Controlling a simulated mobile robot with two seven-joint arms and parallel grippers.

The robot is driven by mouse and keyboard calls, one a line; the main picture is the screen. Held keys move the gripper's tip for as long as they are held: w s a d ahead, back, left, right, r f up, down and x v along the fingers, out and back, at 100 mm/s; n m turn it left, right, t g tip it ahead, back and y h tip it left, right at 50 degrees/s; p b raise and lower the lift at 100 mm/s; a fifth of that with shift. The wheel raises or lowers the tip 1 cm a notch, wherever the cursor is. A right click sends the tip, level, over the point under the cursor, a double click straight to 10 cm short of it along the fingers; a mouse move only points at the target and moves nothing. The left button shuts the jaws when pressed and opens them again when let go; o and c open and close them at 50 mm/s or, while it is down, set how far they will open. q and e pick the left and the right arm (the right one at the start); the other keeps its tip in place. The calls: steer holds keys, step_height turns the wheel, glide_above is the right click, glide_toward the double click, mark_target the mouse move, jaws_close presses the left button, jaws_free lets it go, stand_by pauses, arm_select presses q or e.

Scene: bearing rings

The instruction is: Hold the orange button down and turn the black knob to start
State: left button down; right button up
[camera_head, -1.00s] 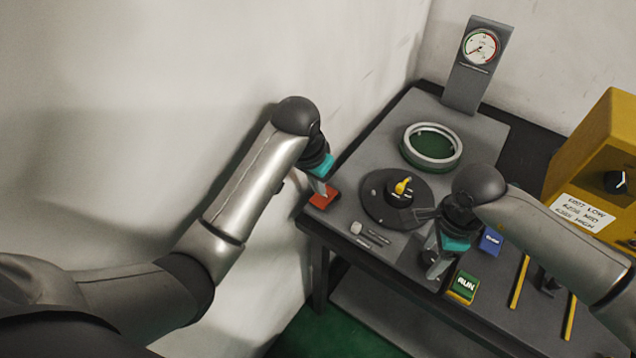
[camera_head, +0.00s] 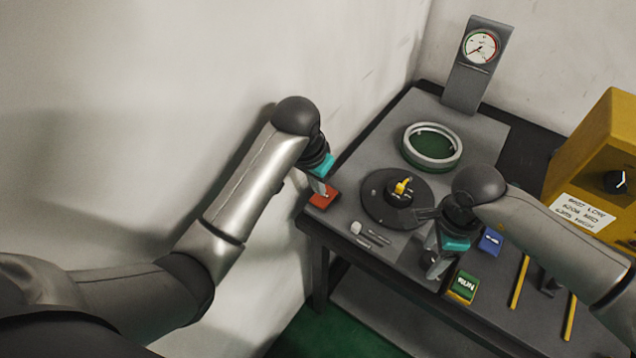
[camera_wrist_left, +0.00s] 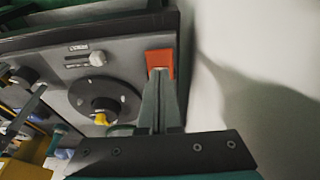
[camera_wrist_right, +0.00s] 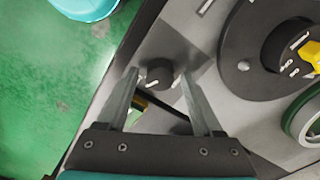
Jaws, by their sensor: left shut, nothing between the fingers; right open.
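The orange button (camera_head: 324,200) is a flat square pad at the table's left edge. It also shows in the left wrist view (camera_wrist_left: 159,58). My left gripper (camera_head: 322,188) is shut and empty, pointing down with its tips at the button. They appear to touch it, but I cannot tell how far it is pressed. The black knob (camera_wrist_right: 159,74) is a small round knob with a white mark, on a dark square patch. My right gripper (camera_wrist_right: 159,72) is open, with one finger on each side of the knob. In the head view, my right gripper (camera_head: 434,266) hides the knob.
A black dial with a yellow pointer (camera_head: 401,187) and a metal ring (camera_head: 431,146) lie behind. A green RUN block (camera_head: 465,286) and a blue block (camera_head: 490,241) are near my right gripper. A yellow box (camera_head: 590,150) stands at right. The wall is close on the left.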

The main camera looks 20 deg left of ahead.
mark_target(319, 200)
arm_select(q)
steer(key=shift+f, duration=0.1)
steer(key=shift+s+x, duration=0.15)
steer(key=shift+x, duration=0.5)
steer(key=shift+s+x, duration=0.15)
steer(key=shift+x, duration=0.5)
steer(key=shift+a+f, duration=0.1)
steer(key=shift+f, duration=0.4)
stand_by(0.7)
arm_select(e)
steer(key=m, duration=0.9)
stand_by(0.3)
